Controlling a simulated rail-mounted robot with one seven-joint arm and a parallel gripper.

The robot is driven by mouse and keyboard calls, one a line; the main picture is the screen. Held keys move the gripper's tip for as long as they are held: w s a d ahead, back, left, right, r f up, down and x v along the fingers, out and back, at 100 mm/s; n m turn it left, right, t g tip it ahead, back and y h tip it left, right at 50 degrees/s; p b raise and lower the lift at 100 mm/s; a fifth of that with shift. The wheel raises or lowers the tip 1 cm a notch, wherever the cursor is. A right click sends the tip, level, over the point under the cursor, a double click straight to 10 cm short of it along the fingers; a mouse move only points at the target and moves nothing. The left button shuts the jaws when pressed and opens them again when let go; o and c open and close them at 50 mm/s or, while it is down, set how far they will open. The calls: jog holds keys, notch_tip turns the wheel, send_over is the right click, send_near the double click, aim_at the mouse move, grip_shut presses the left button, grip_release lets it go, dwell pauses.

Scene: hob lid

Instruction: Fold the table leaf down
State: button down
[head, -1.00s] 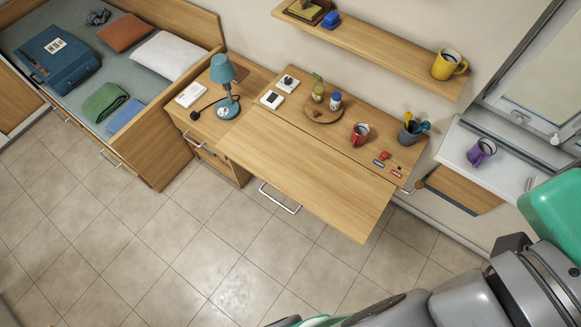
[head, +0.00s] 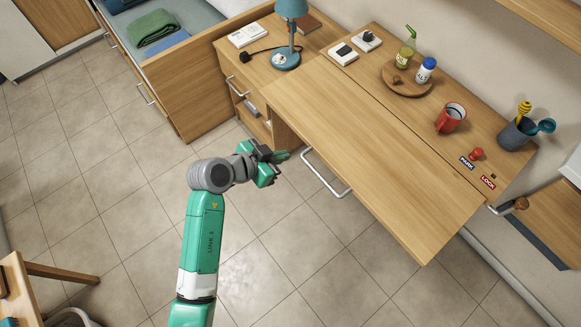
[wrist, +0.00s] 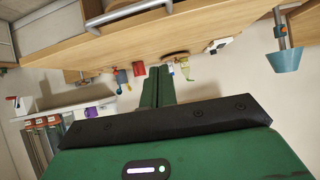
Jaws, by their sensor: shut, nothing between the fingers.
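The wooden table leaf (head: 370,160) is up and level, flush with the fixed back part of the table (head: 400,98); a seam runs between them. A metal bar handle (head: 325,178) shows below the leaf's front edge. A red knob (head: 476,154) stands at the table's right end, nearer a blue label than a red one. My gripper (head: 286,155) is shut and empty, left of the bar handle and apart from it. In the wrist view its green fingers (wrist: 157,86) are together, with the wooden leaf (wrist: 190,35) and metal bar (wrist: 128,12) above them.
On the back part are a red mug (head: 450,117), a round board (head: 406,80) with bottles, and a utensil cup (head: 517,134). A lamp (head: 288,30) stands on the left cabinet (head: 233,72).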

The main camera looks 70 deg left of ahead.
jog(key=w+a+f+b, duration=0.3)
jog(key=w+f, duration=0.4)
jog(key=f, duration=0.5)
jog(key=shift+a+b, duration=0.3)
jog(key=shift+b, duration=0.4)
jog(key=shift+s, duration=0.1)
